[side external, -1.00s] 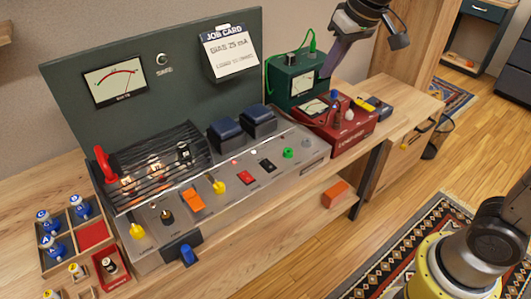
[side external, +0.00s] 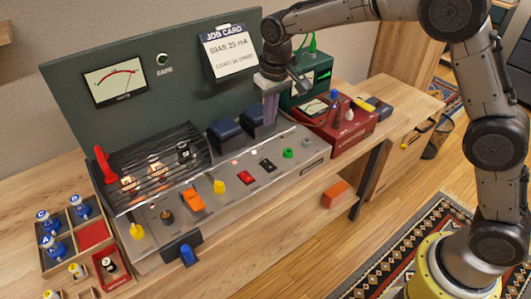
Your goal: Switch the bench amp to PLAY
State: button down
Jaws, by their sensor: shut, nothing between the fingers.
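The bench amp (side external: 225,214) stands on the wooden bench, with a sloped grey metal front panel. The labels are too small to read, so I cannot tell which control is marked PLAY. My gripper (side external: 269,122) is shut and empty, pointing down at the rear right of the amp, in front of the right dark blue transformer cover (side external: 249,122). I cannot tell whether it touches anything.
A barred cage (side external: 160,165) covers glowing tubes on the left. Behind stands a green board (side external: 190,60) with a meter and a job card (side external: 230,52). A red box (side external: 350,125) and green meter box (side external: 318,72) stand right. A wooden tray (side external: 72,240) holds tubes at left.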

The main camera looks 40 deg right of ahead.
aim_at(265, 161)
jog(key=shift+f, duration=0.15)
jog(key=f, duration=0.4)
jog(key=w+f, duration=0.1)
jog(key=f, duration=0.8)
jog(key=shift+w+f, duration=0.35)
jog(key=shift+w+f, duration=0.1)
jog(key=shift+f, duration=0.1)
jog(key=shift+s+r, duration=0.3)
jog(key=shift+s, duration=0.5)
jog(key=shift+r, duration=0.1)
